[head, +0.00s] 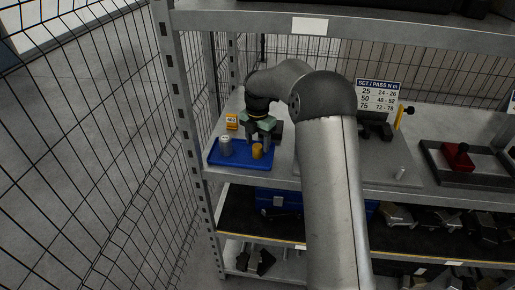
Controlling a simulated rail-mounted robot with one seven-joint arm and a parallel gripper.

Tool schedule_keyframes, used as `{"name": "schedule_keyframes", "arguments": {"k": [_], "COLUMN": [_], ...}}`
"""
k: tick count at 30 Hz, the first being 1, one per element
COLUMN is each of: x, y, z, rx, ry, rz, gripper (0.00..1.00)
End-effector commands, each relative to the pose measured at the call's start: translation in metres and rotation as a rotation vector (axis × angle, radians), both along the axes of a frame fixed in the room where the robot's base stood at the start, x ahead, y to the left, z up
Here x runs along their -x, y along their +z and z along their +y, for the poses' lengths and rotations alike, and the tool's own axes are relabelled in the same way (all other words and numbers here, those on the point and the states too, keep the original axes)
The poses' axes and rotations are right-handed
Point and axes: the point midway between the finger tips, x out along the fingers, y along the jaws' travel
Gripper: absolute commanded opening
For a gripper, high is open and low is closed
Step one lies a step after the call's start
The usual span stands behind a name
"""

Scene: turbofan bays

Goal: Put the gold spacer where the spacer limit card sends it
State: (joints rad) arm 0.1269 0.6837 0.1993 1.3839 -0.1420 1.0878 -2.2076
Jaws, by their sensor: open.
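The gold spacer (257,151) is a small yellow cylinder standing upright at the right side of a blue tray (218,162) on the shelf. A grey cylinder (226,146) stands to its left in the same tray. My gripper (258,138) is open and points down just above and behind the gold spacer. I cannot tell whether its fingers reach around the spacer. I cannot make out a card named as the spacer limit card.
A small yellow block with a label (231,122) stands behind the tray. A "SET / PASS N m" card (378,97) stands at the back. A dark tray (430,165) with a red-topped item (460,153) lies right. Shelf posts and wire mesh bound the left side.

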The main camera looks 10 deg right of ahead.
Motion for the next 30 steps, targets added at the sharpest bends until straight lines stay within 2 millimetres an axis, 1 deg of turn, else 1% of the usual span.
{"name": "schedule_keyframes", "arguments": {"k": [1, 6, 9, 12, 15, 18, 26, 28, 30], "x": [-0.001, -0.001, -0.001, -0.001, 0.0, 0.0, 0.0, 0.003, 0.011], "y": [0.012, 0.049, 0.066, 0.08, 0.087, 0.091, 0.091, 0.092, 0.095], "z": [0.0, 0.0, 0.0, 0.001, 0.001, 0.001, 0.001, 0.001, 0.002], "rx": [0.0, 0.0, -0.001, -0.001, -0.001, -0.001, 0.0, 0.001, 0.007], "ry": [-0.001, 0.0, 0.0, 0.001, 0.001, 0.001, 0.0, -0.017, -0.07], "rz": [-0.006, -0.005, -0.004, -0.004, -0.002, -0.001, 0.0, 0.0, -0.001], "gripper": [0.54, 0.54, 0.54, 0.54, 0.54, 0.54, 0.54, 0.54, 0.54]}}
